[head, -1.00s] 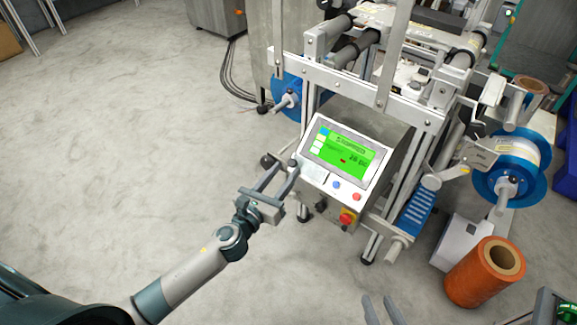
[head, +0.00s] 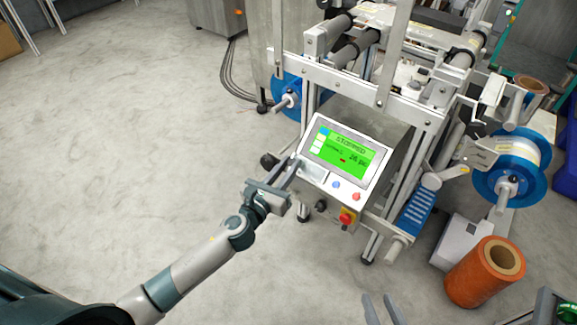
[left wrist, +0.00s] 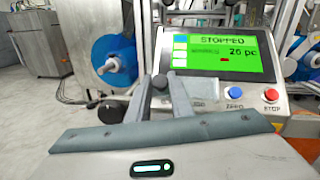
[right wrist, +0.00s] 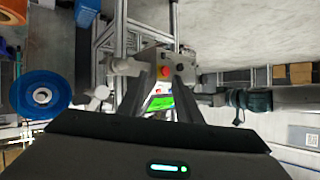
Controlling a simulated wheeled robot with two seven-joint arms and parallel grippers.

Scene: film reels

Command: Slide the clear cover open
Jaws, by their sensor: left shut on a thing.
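The small clear cover (head: 313,172) lies on the lower left of the machine's control panel, under the green screen. It also shows in the left wrist view (left wrist: 201,98). My left gripper (head: 292,163) reaches in from the left, its fingertips close together at the cover's left edge. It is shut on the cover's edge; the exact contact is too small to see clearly. In the left wrist view, the left fingers (left wrist: 163,82) stand in front of the panel. My right gripper (head: 382,308) is open and empty, low in the head view, well away from the panel.
The screen (head: 340,150) reads STOPPED. Blue and red buttons and a red-yellow knob (head: 347,216) sit right of and below the cover. An orange roll (head: 484,272) and a blue reel (head: 507,172) stand right. The floor to the left is clear.

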